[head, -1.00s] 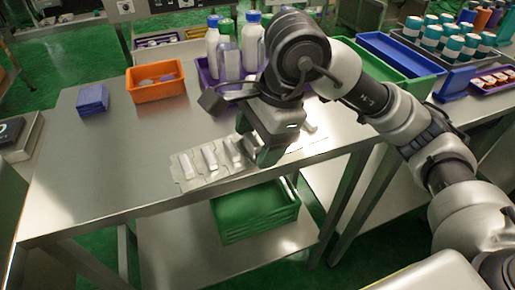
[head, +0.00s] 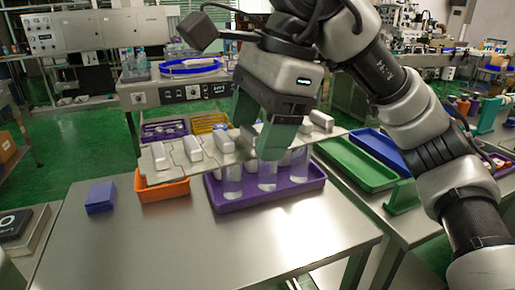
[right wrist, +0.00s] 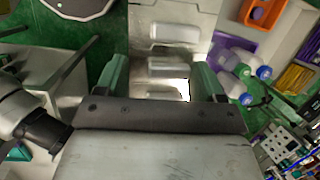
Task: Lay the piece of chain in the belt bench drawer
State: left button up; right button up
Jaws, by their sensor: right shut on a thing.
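The piece of chain (head: 228,153) is a flat metal strip with several pale raised blocks. In the right wrist view the chain (right wrist: 173,50) runs up between the green fingers of my gripper (right wrist: 160,85). A bench with a control panel (head: 180,95) stands behind. I cannot make out which part, if any, is the belt bench drawer. My left gripper is not in view.
On the steel table (head: 200,245) stand a blue block (head: 101,197), an orange bin (head: 165,190) and a purple tray (head: 262,197) with bottles. Green (head: 355,166) and blue (head: 380,148) trays lie to the right. The table's front is clear.

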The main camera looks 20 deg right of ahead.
jog(key=shift+r, duration=0.5)
jog(key=shift+w, duration=0.15)
pick_arm(q)
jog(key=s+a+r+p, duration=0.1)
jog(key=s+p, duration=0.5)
jog(key=p, duration=0.1)
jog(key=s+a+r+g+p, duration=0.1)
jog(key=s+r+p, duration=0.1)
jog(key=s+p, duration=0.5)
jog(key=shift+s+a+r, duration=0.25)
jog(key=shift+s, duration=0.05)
pick_arm(e)
jog(key=s+d+f+n+g, duration=0.1)
jog(key=d+f+n, duration=0.1)
jog(key=f+n, duration=0.3)
jog(key=d+f+n+g+h, duration=0.1)
jog(key=f+n, duration=0.4)
jog(key=f, duration=0.5)
jog(key=s+d+f+n+g, duration=0.1)
jog(key=d+f+n, duration=0.2)
jog(key=f+n, duration=0.2)
notch_tip(320, 180, down, 3)
jog(key=shift+s+d+r+n+g, duration=0.15)
jog(key=shift+s+d+n+g, duration=0.2)
jog(key=shift+n+g, duration=0.05)
